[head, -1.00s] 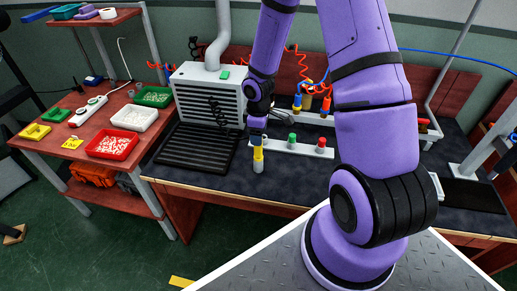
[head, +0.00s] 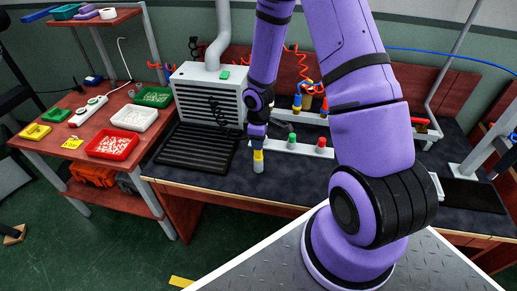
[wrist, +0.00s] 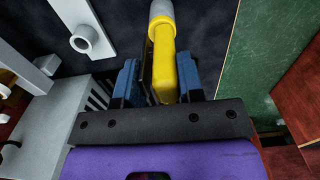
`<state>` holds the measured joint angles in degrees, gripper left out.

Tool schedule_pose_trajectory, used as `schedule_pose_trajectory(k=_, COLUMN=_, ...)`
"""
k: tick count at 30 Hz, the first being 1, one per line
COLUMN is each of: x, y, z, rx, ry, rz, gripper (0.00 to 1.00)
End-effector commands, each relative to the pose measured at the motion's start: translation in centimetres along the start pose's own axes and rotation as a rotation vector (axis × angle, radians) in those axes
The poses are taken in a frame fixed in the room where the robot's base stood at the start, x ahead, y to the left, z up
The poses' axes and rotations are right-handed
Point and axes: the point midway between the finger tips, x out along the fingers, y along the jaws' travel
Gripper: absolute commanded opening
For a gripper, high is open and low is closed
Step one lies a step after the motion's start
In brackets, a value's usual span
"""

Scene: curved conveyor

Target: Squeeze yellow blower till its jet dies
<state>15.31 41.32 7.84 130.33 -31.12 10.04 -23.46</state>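The yellow blower (head: 258,157) has a yellow body and a pale grey end pointing down, in front of the white rail. In the wrist view the yellow blower (wrist: 164,62) lies between the blue fingers of my gripper (wrist: 160,85), with its grey end away from the palm. The dark pad on the left finger meets its side, and the right finger is close against the other side. My gripper (head: 257,140) is shut on it. The blower's rear is hidden in the gripper, and no jet is visible.
The white rail (head: 270,145) carries a green-topped blower (head: 292,141) and a red-topped one (head: 321,144). A grey vented box (head: 205,95) stands to the left with a black slatted tray (head: 198,148) before it. The dark bench top (head: 305,176) is clear in front.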

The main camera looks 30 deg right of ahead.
Motion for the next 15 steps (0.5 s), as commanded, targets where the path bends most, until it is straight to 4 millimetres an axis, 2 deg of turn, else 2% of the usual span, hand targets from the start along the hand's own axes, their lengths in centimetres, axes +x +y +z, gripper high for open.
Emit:
schedule_pose_trajectory(k=5, x=-0.3, y=0.0, z=0.0, rx=0.000, ry=0.001, rz=0.001, gripper=0.24)
schedule_pose_trajectory(k=15, x=-2.0, y=0.1, z=0.0, rx=0.001, ry=0.002, rz=0.001, gripper=0.24)
